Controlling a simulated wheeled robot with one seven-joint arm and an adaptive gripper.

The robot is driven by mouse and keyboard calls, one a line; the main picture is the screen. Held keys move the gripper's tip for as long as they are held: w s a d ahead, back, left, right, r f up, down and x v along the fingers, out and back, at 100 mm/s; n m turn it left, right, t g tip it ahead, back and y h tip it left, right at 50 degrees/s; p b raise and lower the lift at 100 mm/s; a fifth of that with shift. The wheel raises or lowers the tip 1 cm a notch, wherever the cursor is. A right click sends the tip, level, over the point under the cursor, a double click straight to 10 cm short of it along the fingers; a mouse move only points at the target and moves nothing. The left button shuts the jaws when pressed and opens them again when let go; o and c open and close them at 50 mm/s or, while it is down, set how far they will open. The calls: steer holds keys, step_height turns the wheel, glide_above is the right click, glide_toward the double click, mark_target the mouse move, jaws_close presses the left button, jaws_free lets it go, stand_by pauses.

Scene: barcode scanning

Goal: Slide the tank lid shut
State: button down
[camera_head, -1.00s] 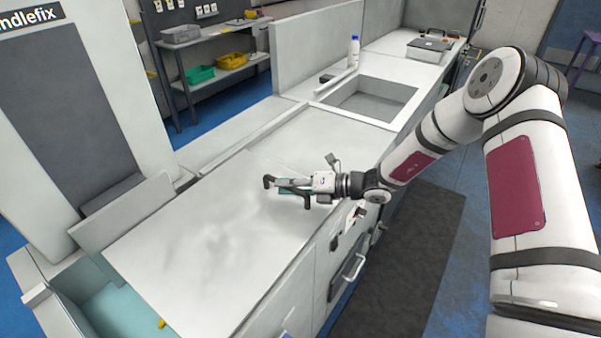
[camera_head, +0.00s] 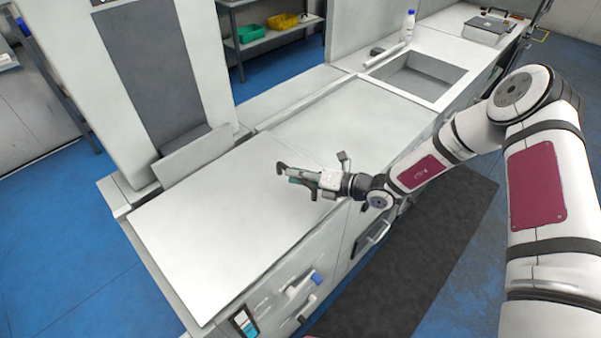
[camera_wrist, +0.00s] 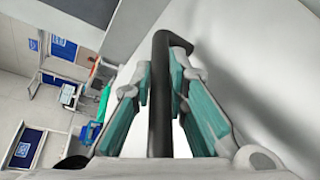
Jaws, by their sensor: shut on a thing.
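The tank lid (camera_head: 215,225) is a flat white panel along the near left part of the counter. It lies level and reaches close to the counter's left end; no water or opening shows there. My gripper (camera_head: 292,177) is at the lid's right part, low over the surface. It is shut on the black lid handle (camera_wrist: 160,105), a bar that runs between the teal finger pads in the wrist view and bends over at its top. In the head view the handle is mostly hidden by the fingers.
A grey-white upright machine (camera_head: 150,70) stands behind the lid. A sink basin (camera_head: 415,75) and a white bottle (camera_head: 408,25) are further right. Small tools (camera_head: 300,285) hang on the counter front. A dark mat (camera_head: 410,260) lies on the floor.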

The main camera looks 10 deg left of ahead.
steer(key=shift+s+a+r, duration=0.2)
steer(key=c, duration=1.8)
jaws_free()
steer(key=shift+w, duration=0.1)
steer(key=shift+c, duration=0.2)
steer(key=shift+a+f, duration=0.1)
steer(key=shift+a, duration=0.1)
steer(key=shift+d, duration=0.1)
steer(key=v, duration=1.1)
steer(key=shift+d, duration=0.15)
steer(key=shift+s+d, duration=0.35)
steer(key=shift+d, duration=0.15)
